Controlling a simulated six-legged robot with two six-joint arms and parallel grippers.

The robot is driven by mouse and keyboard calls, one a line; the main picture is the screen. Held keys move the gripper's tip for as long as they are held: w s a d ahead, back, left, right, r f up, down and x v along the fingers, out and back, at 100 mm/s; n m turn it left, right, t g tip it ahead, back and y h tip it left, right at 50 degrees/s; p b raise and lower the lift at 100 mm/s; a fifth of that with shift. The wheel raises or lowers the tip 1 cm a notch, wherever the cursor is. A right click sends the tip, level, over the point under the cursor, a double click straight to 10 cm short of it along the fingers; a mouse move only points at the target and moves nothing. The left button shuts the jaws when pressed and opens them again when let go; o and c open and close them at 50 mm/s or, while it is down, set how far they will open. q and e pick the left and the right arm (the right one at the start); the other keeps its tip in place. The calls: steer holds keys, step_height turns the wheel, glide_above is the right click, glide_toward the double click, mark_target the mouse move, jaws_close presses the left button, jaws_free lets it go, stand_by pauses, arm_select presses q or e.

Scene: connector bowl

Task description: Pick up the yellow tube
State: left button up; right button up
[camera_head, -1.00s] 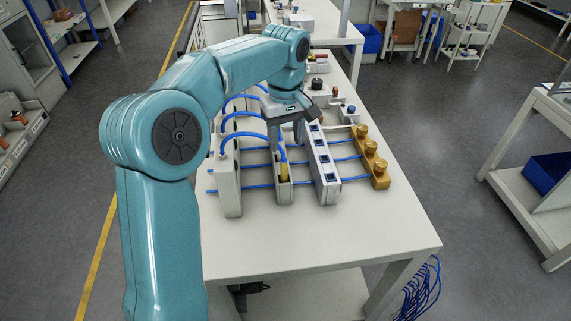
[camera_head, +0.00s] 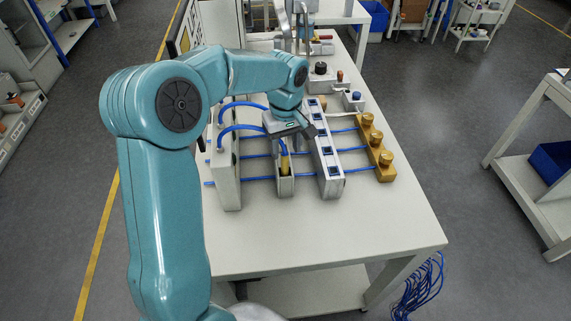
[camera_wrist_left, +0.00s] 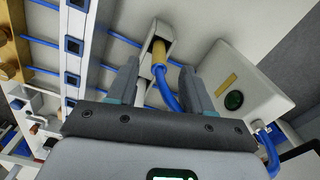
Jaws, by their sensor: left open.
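The yellow tube (camera_head: 285,163) stands in the near end of a narrow white holder (camera_head: 285,187), with a blue hose at its top. In the left wrist view the yellow tube (camera_wrist_left: 159,52) shows beyond and between my fingertips, with its blue hose running back between the fingers. My left gripper (camera_wrist_left: 160,80) is open, one finger on each side of the hose, and I see no contact with the tube. In the head view the left gripper (camera_head: 288,134) is just behind and above the tube; its fingers are largely hidden. My right gripper is not in view.
A taller white block (camera_head: 228,180) stands left of the holder. A grey-white block with dark square sockets (camera_head: 328,165) stands close on the right, then a brass block with knobs (camera_head: 376,158). Blue hoses cross between them. The near part of the white table (camera_head: 310,235) is clear.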

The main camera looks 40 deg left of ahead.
mark_target(285, 154)
arm_select(q)
steer(key=f+p, duration=0.1)
steer(key=f, duration=0.5)
steer(key=shift+w+a+f+p, duration=0.1)
steer(key=shift+w+a+p, duration=0.1)
steer(key=shift+p, duration=0.2)
steer(key=shift+s, duration=0.2)
steer(key=shift+c, duration=0.3)
steer(key=shift+w, duration=0.1)
jaws_close()
